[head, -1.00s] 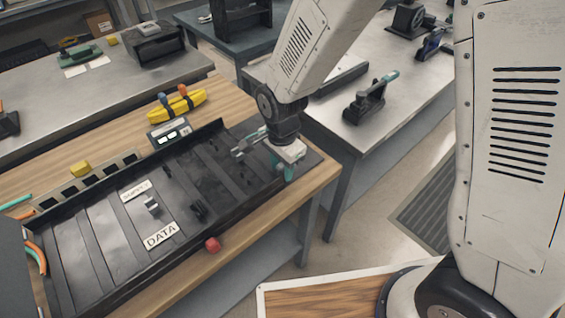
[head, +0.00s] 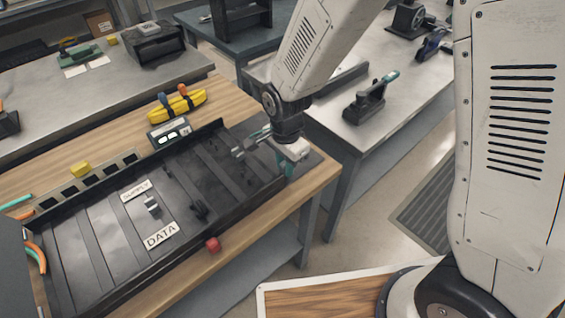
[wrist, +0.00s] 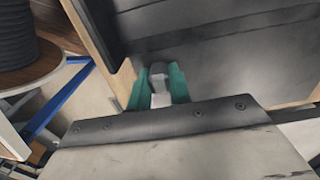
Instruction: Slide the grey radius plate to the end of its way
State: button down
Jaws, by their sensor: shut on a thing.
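My gripper (head: 287,165) is at the right end of the black cable tray (head: 100,215), low over the bench's corner. In the wrist view its two teal fingers (wrist: 158,92) are shut on a small grey piece, which I take to be the grey radius plate (wrist: 157,74). The piece stands up between the fingers, beside the dark tray wall. My wrist and fingers hide most of it in the head view. I cannot tell how far along its way it is.
A SUPPLY label (head: 136,190) and a DATA label (head: 161,235) lie on the tray, with a small grey clip (head: 152,204) between them.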

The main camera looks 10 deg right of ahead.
jog(key=shift+w+d, duration=0.8)
jog(key=shift+d, duration=0.35)
jog(key=shift+w+d, duration=0.8)
jog(key=shift+d, duration=0.35)
jog(key=c, duration=1.3)
grip_release()
jog(key=shift+d, duration=0.1)
notch_tip(320, 180, up, 8)
